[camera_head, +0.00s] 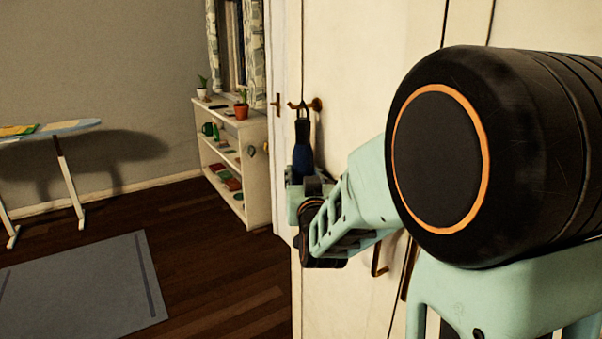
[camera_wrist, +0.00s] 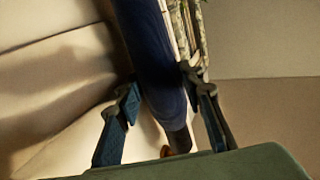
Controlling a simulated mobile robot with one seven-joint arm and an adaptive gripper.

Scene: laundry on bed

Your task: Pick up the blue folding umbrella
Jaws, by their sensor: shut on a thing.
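The blue folding umbrella (camera_head: 303,159) hangs upright by a loop from a brass hook (camera_head: 316,104) on the cream panel, with its black end up. My gripper (camera_head: 306,187) is at its lower part. In the wrist view the dark blue umbrella (camera_wrist: 158,60) runs between the two fingers of my gripper (camera_wrist: 163,90), one on each side. My gripper is shut on the umbrella. In the head view my arm hides the umbrella's lowest end and most of the fingers.
Cream doors (camera_head: 365,60) stand close behind the umbrella, with a handle (camera_head: 379,262) low down. A white shelf (camera_head: 257,190) with plants and small items stands at the left. An ironing board (camera_head: 60,128) and a grey rug (camera_head: 85,285) are farther left. Bare wooden floor lies between.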

